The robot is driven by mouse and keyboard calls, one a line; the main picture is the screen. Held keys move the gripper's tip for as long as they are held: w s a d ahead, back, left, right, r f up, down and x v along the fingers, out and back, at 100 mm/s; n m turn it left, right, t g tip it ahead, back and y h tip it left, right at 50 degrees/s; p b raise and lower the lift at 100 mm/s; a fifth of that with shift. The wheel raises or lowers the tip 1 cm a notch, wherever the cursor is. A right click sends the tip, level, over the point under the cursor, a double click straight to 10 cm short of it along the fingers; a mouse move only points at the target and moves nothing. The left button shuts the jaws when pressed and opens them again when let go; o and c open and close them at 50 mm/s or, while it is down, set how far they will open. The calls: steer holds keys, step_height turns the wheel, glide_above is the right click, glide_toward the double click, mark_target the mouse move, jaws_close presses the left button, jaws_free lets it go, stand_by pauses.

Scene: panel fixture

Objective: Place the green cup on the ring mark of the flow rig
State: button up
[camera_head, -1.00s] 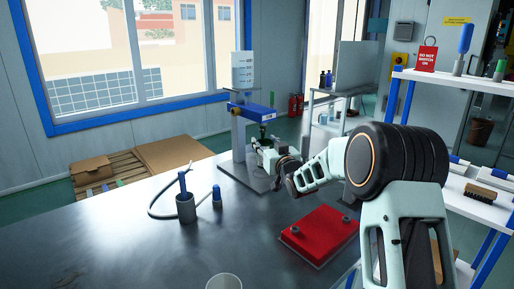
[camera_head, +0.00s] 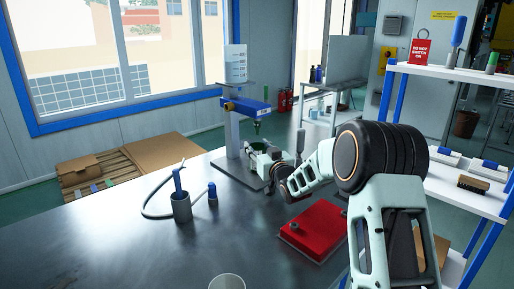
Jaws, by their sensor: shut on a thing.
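The flow rig (camera_head: 233,131) stands at the far side of the metal table, with a grey upright, a blue arm, a clear graduated vessel on top and a dark base plate (camera_head: 232,170). A dark green nozzle points down under the blue arm. My gripper (camera_head: 259,156) is low over the base plate, under the nozzle. It is shut on the green cup (camera_head: 257,146), of which only a small green part shows. The fingers hide most of the cup. I cannot tell whether the cup touches the plate. The ring mark is not visible.
A red box (camera_head: 314,228) with knobs lies below my forearm. A grey holder (camera_head: 181,207) with a blue-handled tool, a small blue-topped piece (camera_head: 213,194) and a curved cable lie left of the rig. A white cup (camera_head: 227,281) stands at the front edge.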

steer(key=o, duration=0.8)
steer(key=shift+f, duration=0.1)
steer(key=shift+o, duration=0.2)
steer(key=p+v, duration=0.1)
steer(key=v, duration=1.1)
steer(key=shift+r, duration=0.2)
